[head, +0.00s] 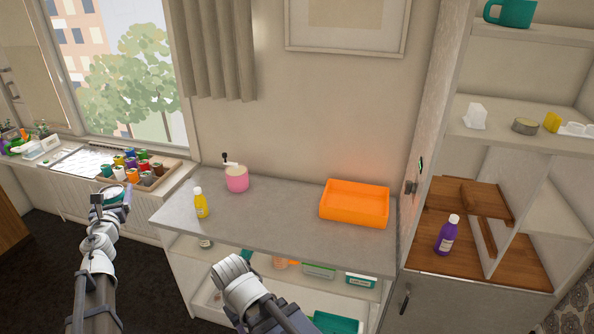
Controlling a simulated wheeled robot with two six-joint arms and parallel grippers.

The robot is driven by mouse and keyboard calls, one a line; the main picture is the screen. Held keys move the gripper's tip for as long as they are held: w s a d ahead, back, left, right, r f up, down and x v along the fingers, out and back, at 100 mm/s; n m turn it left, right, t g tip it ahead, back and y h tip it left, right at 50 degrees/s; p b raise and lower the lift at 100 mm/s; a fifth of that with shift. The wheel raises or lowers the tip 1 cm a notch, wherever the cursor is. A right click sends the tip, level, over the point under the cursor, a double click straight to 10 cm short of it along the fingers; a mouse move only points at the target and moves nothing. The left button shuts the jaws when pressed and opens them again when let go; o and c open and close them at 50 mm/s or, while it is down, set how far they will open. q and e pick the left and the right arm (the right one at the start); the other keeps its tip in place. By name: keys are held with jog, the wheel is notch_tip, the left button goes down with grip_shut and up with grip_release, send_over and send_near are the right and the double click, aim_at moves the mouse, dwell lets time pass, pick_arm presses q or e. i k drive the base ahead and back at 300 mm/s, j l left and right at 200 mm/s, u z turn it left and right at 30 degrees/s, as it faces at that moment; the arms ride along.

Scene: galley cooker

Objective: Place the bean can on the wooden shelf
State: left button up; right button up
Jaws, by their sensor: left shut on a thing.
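My left gripper (112,204) is at the left, in front of the window sill, and shut on a small round thing with a pale top and greenish side (113,190). The fingers hide part of it, and I cannot read whether it is the bean can. A wooden shelf surface (516,262) is in the cabinet at the right, with upright wooden dividers and a purple bottle (447,236) standing on it. My right arm's wrist shows at the bottom middle, in front of the counter; its fingers are not discernible.
The grey counter (270,222) holds a yellow bottle (201,204), a pink pot (237,180) and an orange tray (355,204). A tray of colourful jars (142,168) stands on the sill. A low tin (525,125) sits on the white upper shelf (500,134). The counter's middle is clear.

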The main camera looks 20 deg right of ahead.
aim_at(443, 196)
jog(key=k+l+z, duration=0.1)
jog(key=z, duration=1.55)
jog(key=k+l, duration=0.05)
jog(key=l, duration=0.05)
